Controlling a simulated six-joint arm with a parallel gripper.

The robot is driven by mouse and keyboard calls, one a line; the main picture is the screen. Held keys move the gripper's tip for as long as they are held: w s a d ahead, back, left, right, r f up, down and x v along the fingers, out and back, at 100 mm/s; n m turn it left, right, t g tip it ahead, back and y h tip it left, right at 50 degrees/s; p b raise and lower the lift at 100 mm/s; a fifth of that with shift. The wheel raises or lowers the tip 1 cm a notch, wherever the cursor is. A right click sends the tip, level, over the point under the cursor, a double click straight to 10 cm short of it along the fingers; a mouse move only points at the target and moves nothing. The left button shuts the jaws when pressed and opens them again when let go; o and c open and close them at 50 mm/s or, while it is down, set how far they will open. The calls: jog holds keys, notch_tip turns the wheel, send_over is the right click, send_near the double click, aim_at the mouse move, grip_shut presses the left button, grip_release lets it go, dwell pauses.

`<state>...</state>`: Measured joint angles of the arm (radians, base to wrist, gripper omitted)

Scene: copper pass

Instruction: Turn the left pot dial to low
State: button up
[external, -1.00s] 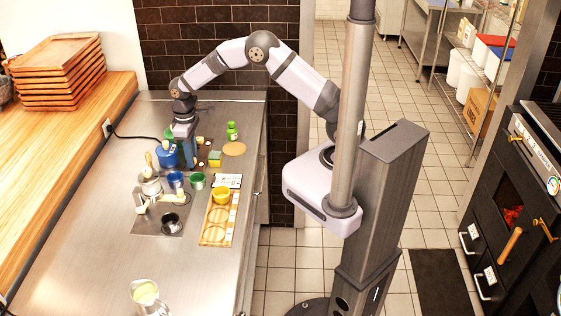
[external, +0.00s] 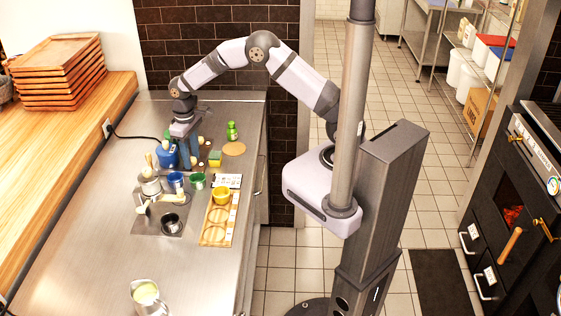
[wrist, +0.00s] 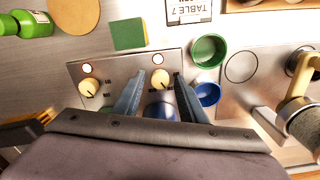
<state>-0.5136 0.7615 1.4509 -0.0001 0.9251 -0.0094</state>
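In the wrist view a metal control panel (wrist: 122,72) carries two cream dials with dark pointer marks and a small light above each. One dial (wrist: 160,79) is at picture right, in the gap between my fingertips. The other dial (wrist: 88,88) is at picture left, clear of the fingers. The printing on the panel is too small to read surely. A blue pot (wrist: 160,110) shows partly between the fingers; it also shows in the external view (external: 167,157). My gripper (wrist: 157,78) is open and empty above the panel; contact with the dial cannot be told.
A green cup (wrist: 208,50) and a blue cup (wrist: 207,94) stand close to the right finger. A wooden tray (external: 216,232) is nearer the camera.

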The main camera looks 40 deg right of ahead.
aim_at(192, 159)
dwell(0.3)
jog(key=shift+r+b, duration=1.2)
jog(key=shift+r, duration=2.5)
jog(key=shift+m, duration=0.8)
jog(key=d, duration=0.2)
jog(key=s+d, duration=0.1)
jog(key=d, duration=0.2)
jog(key=s+d, duration=0.1)
jog(key=d, duration=0.2)
jog(key=shift+s+r, duration=0.15)
jog(key=shift+s, duration=0.1)
jog(key=s+d+f+m, duration=0.2)
jog(key=s+d, duration=0.6)
jog(key=s, duration=0.1)
jog(key=s+d+f+m, duration=0.2)
jog(key=s+d, duration=0.6)
jog(key=s, duration=0.2)
notch_tip(192, 159, down, 26)
jog(key=b, duration=2.5)
jog(key=shift+w+d+b, duration=0.15)
jog(key=shift+w+b, duration=0.05)
jog(key=shift+b, duration=0.1)
